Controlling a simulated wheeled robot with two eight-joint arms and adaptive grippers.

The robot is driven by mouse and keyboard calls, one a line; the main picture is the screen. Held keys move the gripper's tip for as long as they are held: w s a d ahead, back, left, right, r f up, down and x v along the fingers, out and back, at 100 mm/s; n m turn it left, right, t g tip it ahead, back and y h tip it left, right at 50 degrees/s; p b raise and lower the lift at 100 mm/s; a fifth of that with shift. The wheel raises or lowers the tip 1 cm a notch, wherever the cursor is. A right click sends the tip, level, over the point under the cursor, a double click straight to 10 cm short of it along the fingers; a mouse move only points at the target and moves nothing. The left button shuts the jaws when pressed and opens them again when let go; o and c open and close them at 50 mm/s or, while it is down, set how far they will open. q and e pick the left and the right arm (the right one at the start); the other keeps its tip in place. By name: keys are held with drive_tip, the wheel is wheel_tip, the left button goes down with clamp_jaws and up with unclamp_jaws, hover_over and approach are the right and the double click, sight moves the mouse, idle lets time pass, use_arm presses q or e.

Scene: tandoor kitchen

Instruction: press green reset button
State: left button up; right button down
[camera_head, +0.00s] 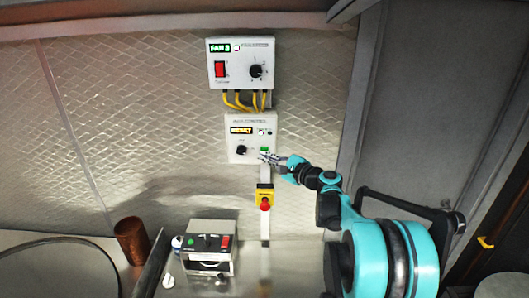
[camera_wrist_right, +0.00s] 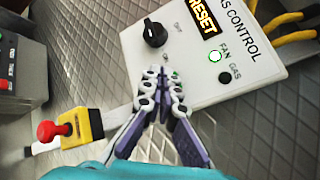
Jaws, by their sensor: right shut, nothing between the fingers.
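The white gas control box (camera_head: 237,152) hangs on the wall and also fills the upper middle of the wrist view (camera_wrist_right: 200,85). It has an amber RESET display (camera_head: 241,130), a black knob (camera_head: 242,150) and indicator lights. A small green button (camera_head: 264,149) sits on its lower right part. In the wrist view only a sliver of green shows behind the fingertips. My right gripper (camera_head: 268,157) is shut and empty, its tips right at the green button; I cannot tell if they touch it. In the wrist view the right gripper (camera_wrist_right: 162,80) points at the box face. My left gripper is not in view.
A FAN 3 box (camera_head: 240,63) with a red switch is mounted above, joined by yellow cables (camera_head: 245,101). A yellow emergency stop with red button (camera_head: 265,202) is below. A metal switch box (camera_head: 209,256) and a copper cup (camera_head: 132,240) stand on the counter.

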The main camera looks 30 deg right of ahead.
drive_tip(key=shift+w+d, duration=0.1)
drive_tip(key=shift+w, duration=0.05)
drive_tip(key=shift+w+d, duration=0.15)
drive_tip(key=shift+w, duration=0.1)
drive_tip(key=shift+w+d, duration=0.2)
drive_tip(key=shift+w, duration=0.15)
idle(0.9)
drive_tip(key=shift+s, duration=0.1)
drive_tip(key=shift+s+a+b, duration=0.35)
drive_tip(key=shift+s+a, duration=0.1)
drive_tip(key=shift+s, duration=0.2)
drive_tip(key=shift+s+a, duration=0.45)
drive_tip(key=shift+s, duration=0.25)
drive_tip(key=shift+s+a, duration=0.4)
drive_tip(key=shift+s, duration=0.3)
drive_tip(key=shift+s+a, duration=0.45)
drive_tip(key=shift+s, duration=0.25)
drive_tip(key=shift+f, duration=0.1)
